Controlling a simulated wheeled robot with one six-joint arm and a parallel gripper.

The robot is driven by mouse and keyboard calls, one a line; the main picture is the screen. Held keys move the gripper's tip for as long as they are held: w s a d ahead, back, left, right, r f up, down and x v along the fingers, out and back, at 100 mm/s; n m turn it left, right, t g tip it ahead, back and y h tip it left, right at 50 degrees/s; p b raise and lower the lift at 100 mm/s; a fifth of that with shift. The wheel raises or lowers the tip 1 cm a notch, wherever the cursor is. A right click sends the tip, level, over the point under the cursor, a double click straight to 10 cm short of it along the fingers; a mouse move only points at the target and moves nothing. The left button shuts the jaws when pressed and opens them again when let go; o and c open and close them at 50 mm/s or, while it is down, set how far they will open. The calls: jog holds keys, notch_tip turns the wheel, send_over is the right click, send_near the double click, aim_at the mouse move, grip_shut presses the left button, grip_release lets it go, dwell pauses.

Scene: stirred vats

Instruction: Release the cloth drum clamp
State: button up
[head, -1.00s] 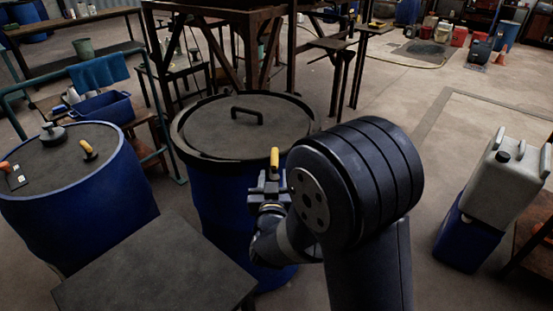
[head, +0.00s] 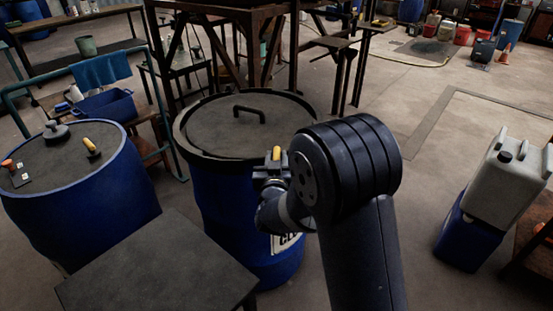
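The cloth drum (head: 225,215) is a blue drum standing upright in the middle of the head view, with part of a white label low on its front. Its black lid (head: 215,130) has a bar handle and lies inside a dark clamp ring (head: 180,145). A yellow-tipped clamp lever (head: 277,153) stands up at the ring's right front. My gripper (head: 272,168) is at this lever, just in front of and below its yellow tip. The gripper and arm hide the lever's lower part, and I cannot tell whether the fingers touch it.
A dark table (head: 160,270) is at front left. A pale canister (head: 505,175) on a blue one stands at right. The floor between is clear.

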grip_shut()
jog(key=shift+f+y+b, duration=0.1)
jog(key=shift+y+b, duration=0.2)
jog(key=shift+b, duration=0.3)
jog(key=shift+d+n+y+b, duration=0.1)
jog(key=shift+n+y+b, duration=0.65)
jog(key=shift+b, duration=0.4)
jog(key=n+y+b, duration=0.1)
jog(key=y+b, duration=0.1)
jog(key=n+g+y+b, duration=0.1)
jog(key=n+y+b, duration=0.1)
jog(key=b, duration=0.1)
jog(key=shift+r+y, duration=0.2)
jog(key=shift+y, duration=0.15)
jog(key=shift+o, duration=1.6)
grip_release()
